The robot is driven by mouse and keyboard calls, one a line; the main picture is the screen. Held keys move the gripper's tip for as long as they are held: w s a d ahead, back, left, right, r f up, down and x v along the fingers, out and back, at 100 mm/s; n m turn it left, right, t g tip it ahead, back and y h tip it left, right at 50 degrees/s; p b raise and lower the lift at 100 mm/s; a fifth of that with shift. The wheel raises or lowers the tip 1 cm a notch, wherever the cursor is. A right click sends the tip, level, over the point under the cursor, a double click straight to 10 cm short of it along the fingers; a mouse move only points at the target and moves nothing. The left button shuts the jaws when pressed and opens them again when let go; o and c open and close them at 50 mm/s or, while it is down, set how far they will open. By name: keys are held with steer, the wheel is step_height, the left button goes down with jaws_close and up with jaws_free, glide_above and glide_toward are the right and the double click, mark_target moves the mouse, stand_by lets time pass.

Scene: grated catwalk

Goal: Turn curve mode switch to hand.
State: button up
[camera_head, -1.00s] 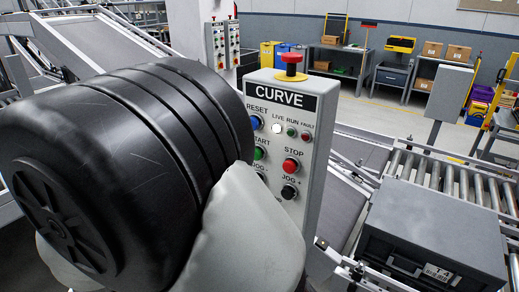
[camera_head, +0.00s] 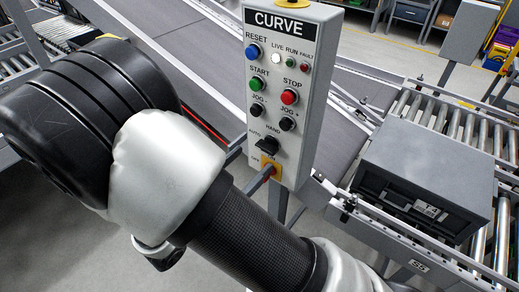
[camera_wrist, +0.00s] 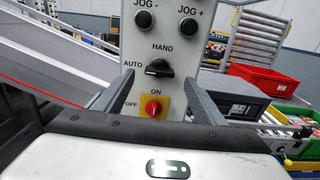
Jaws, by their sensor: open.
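The CURVE control panel (camera_head: 311,110) is a grey upright box. Its curve mode switch (camera_head: 267,146) is a black rotary knob low on the face, labelled AUTO at left and HAND at top. In the wrist view the switch (camera_wrist: 158,68) has its handle lying roughly sideways, seemingly towards AUTO. Just below is a red knob on a yellow plate (camera_wrist: 154,107), marked OFF and ON. My gripper (camera_wrist: 158,80) is open and empty; its two grey fingers reach towards the panel on either side of the knobs. Contact cannot be told. In the head view my arm hides most of the gripper.
Above the switch are JOG buttons (camera_head: 287,124), with START, STOP and RESET higher up. A grey box (camera_head: 425,180) sits on the roller conveyor at right. A red crate (camera_wrist: 255,78) shows at right in the wrist view. Conveyor rails run behind the panel.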

mark_target(264, 149)
steer(key=x, duration=0.5)
steer(key=c, duration=1.1)
